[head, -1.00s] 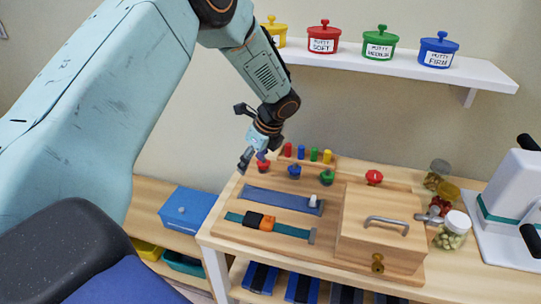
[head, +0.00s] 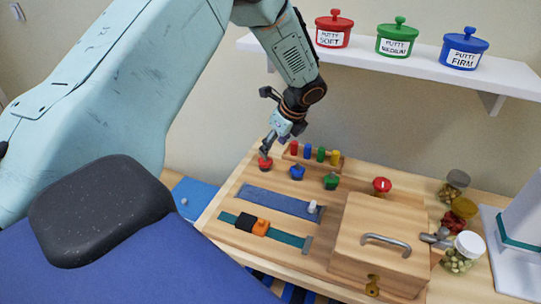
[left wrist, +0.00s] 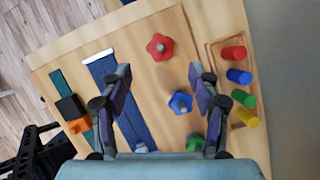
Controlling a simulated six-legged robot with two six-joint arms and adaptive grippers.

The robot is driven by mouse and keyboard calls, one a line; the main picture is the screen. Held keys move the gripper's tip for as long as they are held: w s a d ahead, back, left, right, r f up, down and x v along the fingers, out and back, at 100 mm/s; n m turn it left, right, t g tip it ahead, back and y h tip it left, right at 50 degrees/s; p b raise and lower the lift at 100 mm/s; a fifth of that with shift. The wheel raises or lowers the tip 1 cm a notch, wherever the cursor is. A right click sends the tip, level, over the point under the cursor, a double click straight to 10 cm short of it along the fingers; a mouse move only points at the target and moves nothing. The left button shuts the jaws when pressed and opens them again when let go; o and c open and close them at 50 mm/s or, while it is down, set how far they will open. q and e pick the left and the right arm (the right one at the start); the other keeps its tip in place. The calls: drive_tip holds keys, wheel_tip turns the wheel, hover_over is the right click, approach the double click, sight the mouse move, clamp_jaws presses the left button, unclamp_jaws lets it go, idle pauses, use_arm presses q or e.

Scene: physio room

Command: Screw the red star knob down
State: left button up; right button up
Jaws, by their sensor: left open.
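The red star knob (head: 265,164) stands at the back left of the wooden board (head: 222,205), left of a blue star knob (head: 297,173) and a green one (head: 331,181). My left gripper (head: 270,149) is above and close to the red star knob, pointing down. In the left wrist view the gripper (left wrist: 161,78) has its two fingers spread wide with nothing between them. There the red star knob (left wrist: 160,47) lies just beyond the fingertips, centred between them. My right gripper is not in view.
Several coloured pegs (head: 308,152) stand just behind the knobs. A wooden box (head: 378,235) with a metal handle and another red knob (head: 382,185) are to the right. Jars (head: 463,252) stand at far right. A shelf (head: 375,58) with putty pots hangs above.

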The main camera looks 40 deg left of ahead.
sight(265, 161)
use_arm(q)
drive_tip(key=x, duration=0.6)
drive_tip(key=shift+w+a+f, duration=0.25)
drive_tip(key=shift+a+f, duration=0.05)
drive_tip(key=shift+f, duration=0.25)
drive_tip(key=shift+s, duration=0.35)
drive_tip(key=shift+a, duration=0.1)
drive_tip(key=shift+a+f, duration=0.1)
drive_tip(key=shift+w+f, duration=0.2)
drive_tip(key=shift+w, duration=0.15)
drive_tip(key=shift+c, duration=1.8)
drive_tip(key=shift+s+r, duration=0.2)
drive_tip(key=shift+r, duration=0.05)
drive_tip(key=c, duration=0.6)
drive_tip(key=shift+f, duration=0.1)
drive_tip(key=shift+c, duration=1.1)
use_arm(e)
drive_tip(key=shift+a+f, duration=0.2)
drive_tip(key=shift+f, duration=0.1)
